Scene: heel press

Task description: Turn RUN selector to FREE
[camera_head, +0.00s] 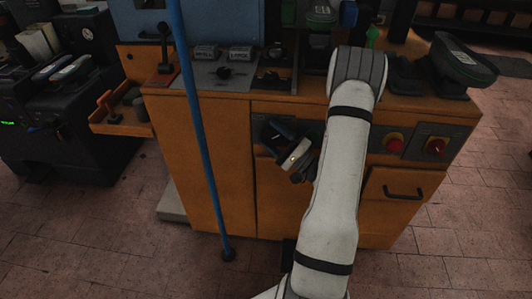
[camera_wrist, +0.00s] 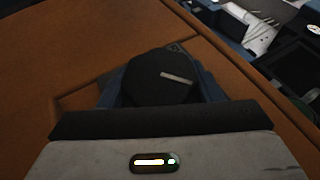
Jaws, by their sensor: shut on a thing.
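The RUN selector (camera_wrist: 160,80) is a round black knob with a pale pointer line, seen close up in the wrist view. The line lies nearly level across the picture, tilting slightly down to the right. My gripper (camera_wrist: 160,92) has its dark blue fingers on both sides of the knob and is shut on it. In the head view my gripper (camera_head: 277,132) is at the front panel of the orange cabinet (camera_head: 185,160), left of my white arm. There the gripper hides the knob. No FREE label is readable in either view.
A blue pole (camera_head: 200,130) stands upright left of my gripper. Tools and controls crowd the cabinet top.

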